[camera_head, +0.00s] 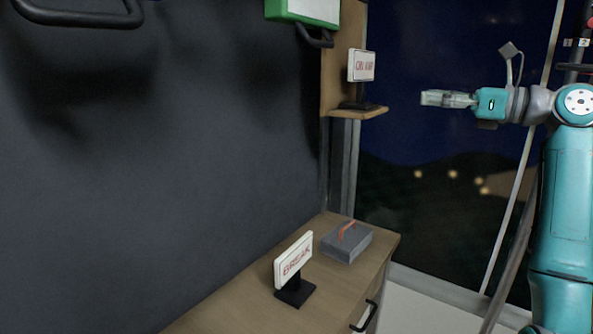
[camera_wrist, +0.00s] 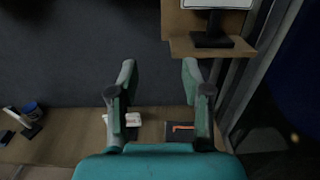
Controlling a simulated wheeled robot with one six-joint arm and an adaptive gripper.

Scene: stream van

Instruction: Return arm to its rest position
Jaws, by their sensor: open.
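My gripper (camera_head: 447,98) is at the right in the head view, pointing left, level with the small wooden shelf and apart from it. In the wrist view my gripper (camera_wrist: 158,78) has its two fingers spread with nothing between them. My teal arm (camera_head: 565,200) stands upright at the right edge. A white sign reading "ON AIR" (camera_head: 363,65) stands on the small shelf (camera_head: 362,112). Its dark base (camera_wrist: 212,38) shows at the top of the wrist view.
A "BREAK" sign (camera_head: 294,260) and a grey box with an orange handle (camera_head: 347,242) stand on the wooden counter (camera_head: 240,300). The box also shows below my fingers in the wrist view. A dark wall (camera_head: 150,180) fills the left. A dark window (camera_head: 400,150) lies behind my gripper.

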